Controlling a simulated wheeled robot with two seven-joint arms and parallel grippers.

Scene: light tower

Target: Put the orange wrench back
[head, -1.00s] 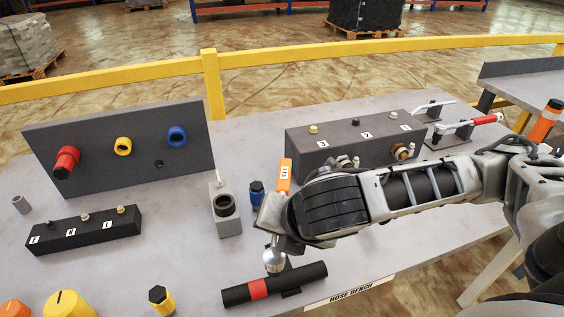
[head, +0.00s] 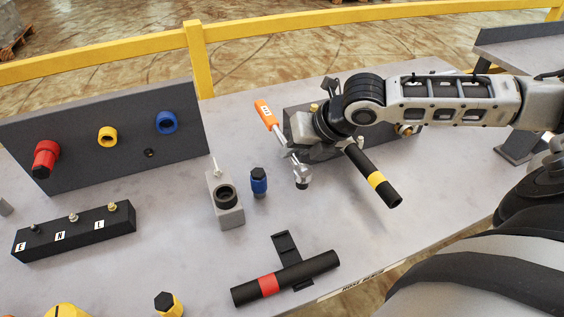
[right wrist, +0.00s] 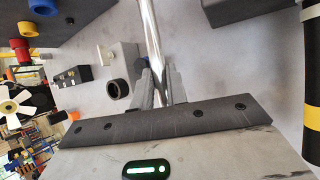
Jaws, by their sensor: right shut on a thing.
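The orange wrench has an orange handle with a white label (head: 267,112) and a silver shaft that ends in a round head at the lower right. My right gripper (head: 288,153) is shut on its shaft and holds it tilted above the grey bench (head: 330,235). In the right wrist view the shiny shaft (right wrist: 150,40) runs up from between the two fingers of that gripper (right wrist: 156,88). My left gripper is not in view.
A black tube with a red band (head: 315,266) lies at the front edge. A yellow-banded tube (head: 391,196) sits under my right wrist, by a partly hidden dark box (head: 295,117). A grey block (head: 228,213) and a blue-black fitting (head: 259,182) stand left of the wrench.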

